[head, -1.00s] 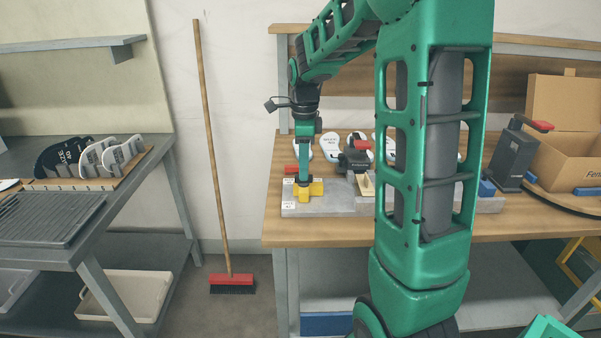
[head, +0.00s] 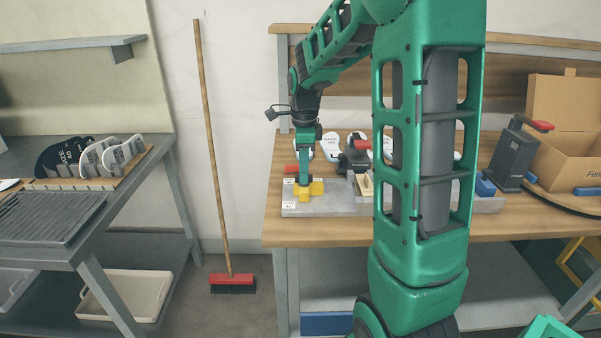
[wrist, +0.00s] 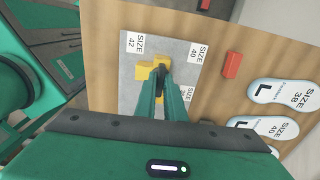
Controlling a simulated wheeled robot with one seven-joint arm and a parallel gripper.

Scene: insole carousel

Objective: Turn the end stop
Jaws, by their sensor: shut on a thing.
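The end stop is a yellow cross-shaped piece (head: 316,188) at the left end of a grey fixture plate (head: 345,207) on the wooden bench. In the wrist view the yellow end stop (wrist: 143,71) lies between printed labels reading SIZE 42 (wrist: 135,43) and SIZE 40 (wrist: 198,53). My gripper (head: 304,183) points down and is shut on the end stop's middle. In the wrist view my gripper's fingertips (wrist: 161,74) hide part of the stop.
White insoles (wrist: 276,127) lie on the bench beside a red block (wrist: 232,65). A dark clamp-like device (head: 354,160) stands close right of my gripper. A cardboard box (head: 570,160) and a dark grey stand (head: 511,158) are at the right. A broom leans on the wall at left.

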